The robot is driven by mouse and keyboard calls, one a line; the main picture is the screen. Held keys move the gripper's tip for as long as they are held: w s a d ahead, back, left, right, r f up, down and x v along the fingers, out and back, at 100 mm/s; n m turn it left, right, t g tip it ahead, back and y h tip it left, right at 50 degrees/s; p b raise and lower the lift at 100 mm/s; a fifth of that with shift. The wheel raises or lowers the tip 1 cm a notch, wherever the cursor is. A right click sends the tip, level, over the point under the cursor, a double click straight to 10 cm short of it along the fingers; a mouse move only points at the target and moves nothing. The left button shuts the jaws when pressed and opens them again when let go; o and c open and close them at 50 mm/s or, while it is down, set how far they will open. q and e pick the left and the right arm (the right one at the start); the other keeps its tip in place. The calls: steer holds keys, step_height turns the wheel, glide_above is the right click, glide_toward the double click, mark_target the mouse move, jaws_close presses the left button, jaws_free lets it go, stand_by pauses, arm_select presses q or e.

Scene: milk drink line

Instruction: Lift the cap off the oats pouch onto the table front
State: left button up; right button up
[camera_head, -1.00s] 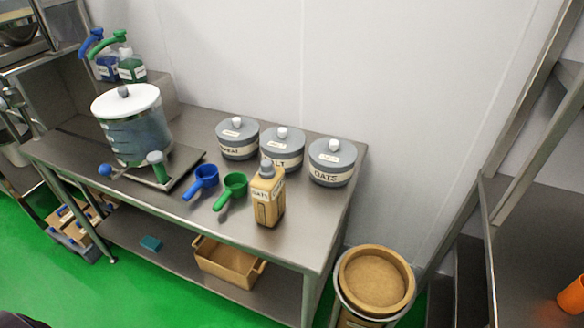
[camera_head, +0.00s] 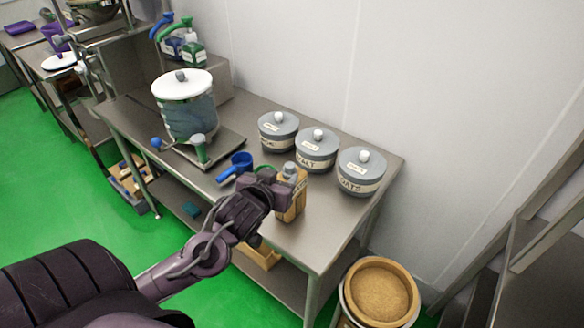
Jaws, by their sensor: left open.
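The oats pouch (camera_head: 291,205) is a tan, upright pack near the table's front edge, right of the middle. Its grey cap (camera_head: 290,170) sits on top of it. My left gripper (camera_head: 284,181) is open at the pouch's upper left side, close to the cap. The arm hides part of the pouch's left side and label, and I cannot tell whether the fingers touch the cap. The steel table (camera_head: 322,232) has bare room at its front right. My right gripper is not in view.
Three grey lidded canisters (camera_head: 278,130), (camera_head: 316,150), (camera_head: 361,172) stand behind the pouch. A blue scoop (camera_head: 238,165) lies left of my gripper. A large white-lidded pot (camera_head: 187,105) stands further left. A round tan-rimmed bin (camera_head: 380,292) stands on the floor at right.

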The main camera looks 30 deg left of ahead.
mark_target(289, 167)
arm_select(q)
steer(key=shift+w+r+p, duration=0.2)
steer(key=shift+w+p, duration=0.1)
steer(key=shift+w, duration=0.7)
steer(key=shift+w+a+f, duration=0.1)
steer(key=shift+w+f, duration=0.05)
steer(key=shift+w, duration=0.15)
steer(key=shift+w+a+f, duration=0.1)
steer(key=shift+w+a, duration=0.05)
steer(key=shift+w, duration=0.15)
steer(key=p+x, duration=0.2)
steer(key=x, duration=0.2)
steer(key=shift+w, duration=0.4)
steer(key=shift+s, duration=0.1)
jaws_close()
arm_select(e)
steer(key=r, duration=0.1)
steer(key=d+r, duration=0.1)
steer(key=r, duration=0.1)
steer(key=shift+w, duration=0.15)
